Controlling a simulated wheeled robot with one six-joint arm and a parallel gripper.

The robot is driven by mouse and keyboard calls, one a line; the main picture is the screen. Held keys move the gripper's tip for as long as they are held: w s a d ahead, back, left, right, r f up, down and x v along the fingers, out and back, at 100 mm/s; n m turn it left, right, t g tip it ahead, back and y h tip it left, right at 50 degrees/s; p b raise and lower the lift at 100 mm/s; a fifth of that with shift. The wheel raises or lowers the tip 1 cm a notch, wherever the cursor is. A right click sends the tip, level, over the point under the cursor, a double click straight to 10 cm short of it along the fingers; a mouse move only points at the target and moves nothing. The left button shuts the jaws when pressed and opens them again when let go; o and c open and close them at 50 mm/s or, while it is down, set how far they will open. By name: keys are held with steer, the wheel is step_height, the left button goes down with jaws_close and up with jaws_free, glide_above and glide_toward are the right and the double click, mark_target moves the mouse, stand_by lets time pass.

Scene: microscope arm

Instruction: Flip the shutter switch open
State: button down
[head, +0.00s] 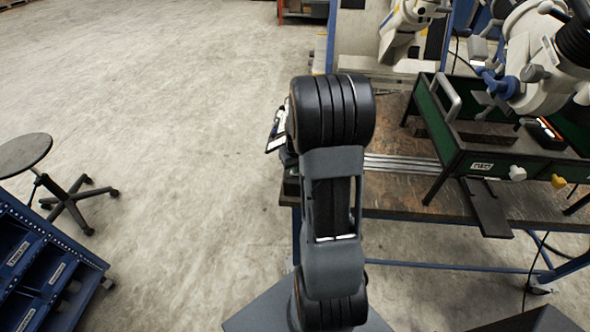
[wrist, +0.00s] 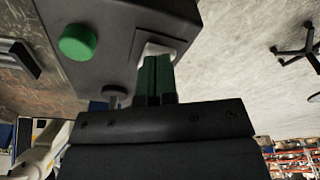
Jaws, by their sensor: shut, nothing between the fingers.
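In the wrist view, a dark box (wrist: 110,22) carries a white switch (wrist: 150,47) set in its face. My gripper (wrist: 157,60) has green fingers that are closed together with nothing between them. The fingertips are at the switch and overlap it in the picture; I cannot tell whether they touch it. The fingers hide part of the switch, and which way it is tipped is unclear. In the head view my arm hides the gripper and the switch.
The box also has a round green button (wrist: 77,42) and a dark grey knob (wrist: 114,91) near the fingers. In the head view, a workbench (head: 395,190) holds a green-sided frame (head: 455,150) and a white microscope (head: 545,65) at right. A stool (head: 65,185) stands on open floor at left.

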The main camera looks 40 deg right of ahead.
steer(key=shift+f+b, duration=0.35)
steer(key=shift+f, duration=0.1)
steer(key=shift+r, duration=0.1)
steer(key=shift+r+p, duration=2.5)
steer(key=shift+r, duration=1)
steer(key=shift+s+a+f+m, duration=0.2)
steer(key=shift+s+m, duration=0.1)
steer(key=s+a+r+n+t, duration=0.1)
steer(key=s+a+r, duration=0.4)
steer(key=a, duration=0.5)
steer(key=s+a+r+n+t, duration=0.1)
steer(key=s+a+r+n, duration=0.1)
steer(key=s+a+r, duration=0.4)
steer(key=a+r, duration=0.4)
steer(key=shift+s+t, duration=0.3)
steer(key=shift+t, duration=0.1)
